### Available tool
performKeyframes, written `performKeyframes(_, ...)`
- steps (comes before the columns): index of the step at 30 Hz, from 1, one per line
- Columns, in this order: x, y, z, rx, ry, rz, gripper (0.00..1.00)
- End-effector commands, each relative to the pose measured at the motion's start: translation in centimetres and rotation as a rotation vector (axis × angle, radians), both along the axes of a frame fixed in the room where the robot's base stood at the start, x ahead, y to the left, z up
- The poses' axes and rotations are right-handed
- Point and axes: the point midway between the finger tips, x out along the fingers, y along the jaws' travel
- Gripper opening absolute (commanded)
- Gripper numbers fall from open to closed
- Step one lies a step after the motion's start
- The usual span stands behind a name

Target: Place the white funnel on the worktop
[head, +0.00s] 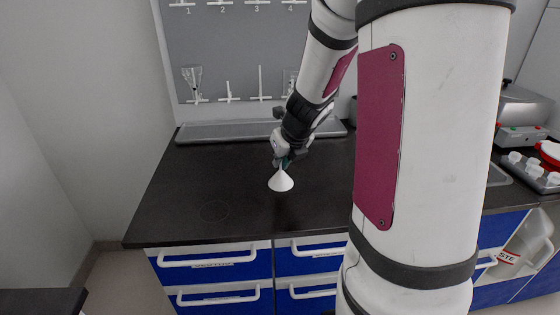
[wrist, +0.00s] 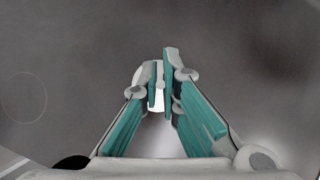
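The white funnel (head: 281,182) is upside down, wide mouth downward and narrow stem up. It is at or just above the black worktop (head: 190,185); I cannot tell whether its rim touches. My gripper (head: 284,162) is directly above it, pointing down, with its fingers around the stem. In the wrist view the teal-padded fingers of my gripper (wrist: 160,80) are nearly together, with part of the white funnel (wrist: 141,76) showing between and behind them. The fingers hide most of the funnel there.
A faint circle (head: 214,211) is marked on the worktop, left of the funnel. A grey wall rack (head: 240,50) with glassware stands behind. A grey tray (head: 220,131) lies along the back edge. Blue drawers (head: 215,265) are below. The worktop around the funnel is clear.

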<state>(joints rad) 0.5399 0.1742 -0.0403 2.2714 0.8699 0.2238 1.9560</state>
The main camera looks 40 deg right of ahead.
Motion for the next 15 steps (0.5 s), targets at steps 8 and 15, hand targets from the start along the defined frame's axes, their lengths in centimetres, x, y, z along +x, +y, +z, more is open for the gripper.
performKeyframes(8, -0.01, 0.02, -0.21, 0.0, 0.001, 0.0, 0.25)
performKeyframes(15, -0.02, 0.01, -0.07, 0.0, 0.001, 0.0, 0.25)
